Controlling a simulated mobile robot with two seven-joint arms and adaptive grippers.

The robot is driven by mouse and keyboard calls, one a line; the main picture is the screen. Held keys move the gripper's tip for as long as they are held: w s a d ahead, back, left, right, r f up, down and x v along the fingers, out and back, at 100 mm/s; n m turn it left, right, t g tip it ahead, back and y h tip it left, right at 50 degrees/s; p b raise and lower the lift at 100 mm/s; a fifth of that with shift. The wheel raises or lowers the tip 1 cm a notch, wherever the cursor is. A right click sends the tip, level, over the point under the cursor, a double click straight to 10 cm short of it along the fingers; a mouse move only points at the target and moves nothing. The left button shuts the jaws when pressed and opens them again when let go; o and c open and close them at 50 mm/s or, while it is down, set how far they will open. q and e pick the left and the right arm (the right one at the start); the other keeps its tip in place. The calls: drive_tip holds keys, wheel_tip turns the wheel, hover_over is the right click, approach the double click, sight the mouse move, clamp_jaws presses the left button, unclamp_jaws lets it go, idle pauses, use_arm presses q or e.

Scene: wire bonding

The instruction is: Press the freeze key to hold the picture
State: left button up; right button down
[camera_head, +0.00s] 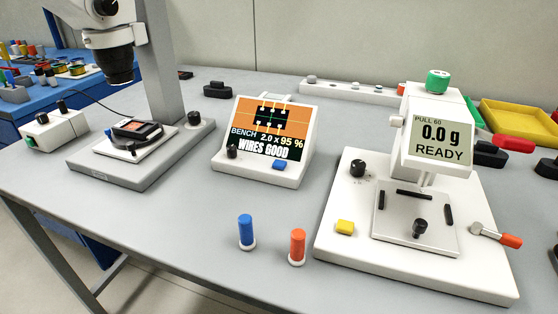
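A white display unit (303,158) stands on the grey bench at the middle of the head view. Its tilted screen (270,124) shows an orange and black picture with several wires and reads "BENCH 2.0 x 95 %" and "WIRES GOOD". A blue key (279,165) sits on the unit's front ledge, below the screen at the right. A black knob (232,152) is on the same ledge at the left. I see no legible label on the blue key, so I cannot confirm that it is the freeze key. Neither of my grippers is in view.
A microscope stand (105,172) is at the left. A pull tester (345,245) reading "0.0 g READY" stands at the right, with a yellow key (345,227). Blue (246,231) and orange (297,245) upright pegs stand before the display unit. The bench's front left is clear.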

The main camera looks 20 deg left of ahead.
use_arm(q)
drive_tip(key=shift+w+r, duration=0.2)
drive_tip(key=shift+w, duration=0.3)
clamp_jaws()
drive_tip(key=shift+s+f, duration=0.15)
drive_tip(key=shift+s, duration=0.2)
